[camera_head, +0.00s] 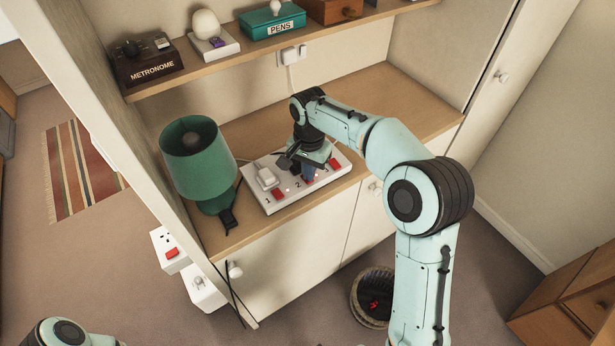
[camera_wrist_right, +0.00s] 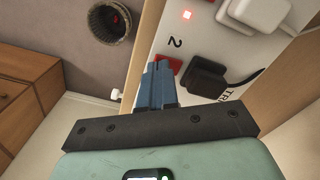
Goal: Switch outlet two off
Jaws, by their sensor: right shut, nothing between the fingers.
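The white power strip (camera_head: 285,203) lies on the wooden desk top, with numbered outlets and red switches; it also shows in the right wrist view (camera_wrist_right: 215,50). The red switch of outlet two (camera_wrist_right: 177,64) sits beside the numeral 2, partly covered by my fingers. My right gripper (camera_head: 309,172) is shut and empty, its fingertips (camera_wrist_right: 160,68) at this switch; I cannot tell whether they touch or how the switch is tilted. A black plug (camera_wrist_right: 207,78) sits in outlet two. My left gripper is out of view.
A white plug (camera_head: 267,178) sits in outlet one. A green lamp (camera_head: 199,165) stands left of the strip. The shelf above holds a metronome box (camera_head: 150,66) and a pens box (camera_head: 272,24). A waste bin (camera_head: 368,300) stands below. The desk's right side is clear.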

